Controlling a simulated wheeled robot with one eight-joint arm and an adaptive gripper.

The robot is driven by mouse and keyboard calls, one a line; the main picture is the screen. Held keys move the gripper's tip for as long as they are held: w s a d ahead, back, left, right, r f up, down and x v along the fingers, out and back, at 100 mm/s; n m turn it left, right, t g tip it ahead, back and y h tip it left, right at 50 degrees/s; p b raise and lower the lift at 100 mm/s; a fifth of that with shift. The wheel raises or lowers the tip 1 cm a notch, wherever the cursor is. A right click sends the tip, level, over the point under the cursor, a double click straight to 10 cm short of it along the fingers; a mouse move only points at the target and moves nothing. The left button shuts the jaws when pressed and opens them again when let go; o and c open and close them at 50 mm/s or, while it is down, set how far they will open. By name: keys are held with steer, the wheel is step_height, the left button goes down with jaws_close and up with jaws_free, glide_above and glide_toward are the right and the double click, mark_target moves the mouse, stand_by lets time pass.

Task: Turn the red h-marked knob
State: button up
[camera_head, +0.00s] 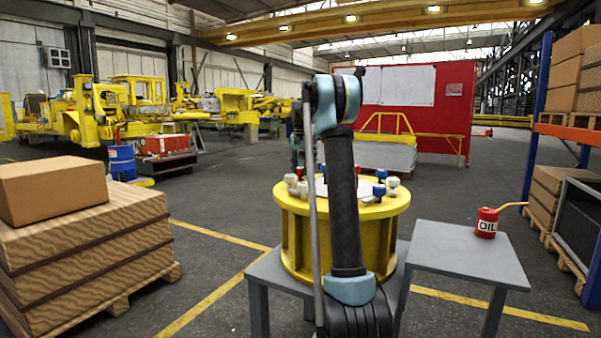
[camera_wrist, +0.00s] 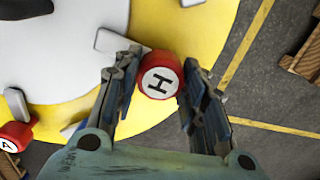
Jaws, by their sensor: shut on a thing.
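The red knob (camera_wrist: 160,76) with a black H on its white top shows in the wrist view, between the two fingers of my gripper (camera_wrist: 160,84). The fingers stand on either side of it, near their tips, and close on it. The knob is on the rim of the yellow round drum (camera_wrist: 230,15), which also shows in the head view (camera_head: 290,240). In the head view my arm hides the gripper and the H knob.
Other knobs are around the drum's top, including a blue one (camera_head: 379,191) and a red one (camera_wrist: 14,136) with a mark in the wrist view. A red oil can (camera_head: 487,223) stands on the grey table (camera_head: 450,250) at the right. Stacked boxes (camera_head: 80,235) are at the left.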

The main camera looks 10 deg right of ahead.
mark_target(300, 168)
steer(key=o, duration=1.1)
steer(key=shift+c, duration=0.2)
steer(key=shift+r, duration=0.1)
step_height(300, 168, up, 12)
steer(key=shift+a+f, duration=0.1)
steer(key=shift+f, duration=0.1)
